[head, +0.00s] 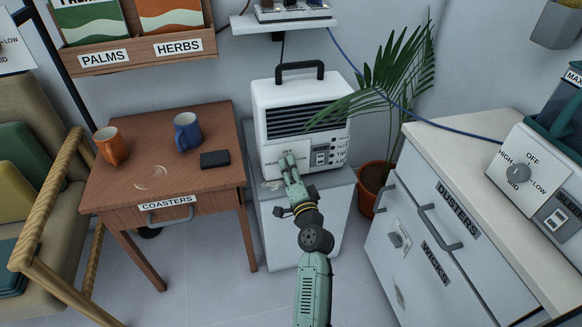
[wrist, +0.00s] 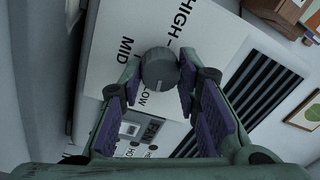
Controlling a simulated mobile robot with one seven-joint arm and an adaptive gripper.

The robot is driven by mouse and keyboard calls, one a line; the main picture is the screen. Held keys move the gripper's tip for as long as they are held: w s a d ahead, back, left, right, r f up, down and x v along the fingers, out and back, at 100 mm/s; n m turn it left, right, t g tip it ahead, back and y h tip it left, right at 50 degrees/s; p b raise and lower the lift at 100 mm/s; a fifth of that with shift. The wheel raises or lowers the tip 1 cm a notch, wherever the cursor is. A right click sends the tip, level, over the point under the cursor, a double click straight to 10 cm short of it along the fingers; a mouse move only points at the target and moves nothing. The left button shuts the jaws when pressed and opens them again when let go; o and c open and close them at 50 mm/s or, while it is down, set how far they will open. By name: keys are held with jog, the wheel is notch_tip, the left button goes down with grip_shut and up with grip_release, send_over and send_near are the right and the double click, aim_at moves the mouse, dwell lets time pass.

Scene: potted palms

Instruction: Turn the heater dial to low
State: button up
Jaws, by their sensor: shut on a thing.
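The heater (head: 297,92) is a white box with a black handle and a dark grille, standing on a low white cabinet. Its grey round dial (wrist: 159,67) shows in the wrist view, with HIGH, MID and LOW printed around it. In the head view my gripper hides the dial. My gripper (head: 287,162) is at the left part of the heater's front panel. In the wrist view my gripper (wrist: 157,82) is shut on the dial, one finger on each side. I cannot tell which mark the dial points to.
A palm (head: 385,85) leans its fronds across the heater's right side. A wooden table (head: 120,187) with two mugs stands left. At right, a white counter (head: 470,135) holds another appliance with a similar dial (head: 517,174). A blue cable (head: 430,121) runs above.

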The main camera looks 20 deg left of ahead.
jog(key=shift+m+p, duration=0.35)
jog(key=shift+m, duration=0.85)
jog(key=o, duration=1.2)
jog(key=shift+c, duration=0.2)
jog(key=shift+s, duration=0.1)
jog(key=shift+s+d+f, duration=0.15)
jog(key=shift+s+d, duration=0.1)
jog(key=shift+s, duration=0.1)
jog(key=v, duration=0.6)
jog(key=shift+s, duration=0.25)
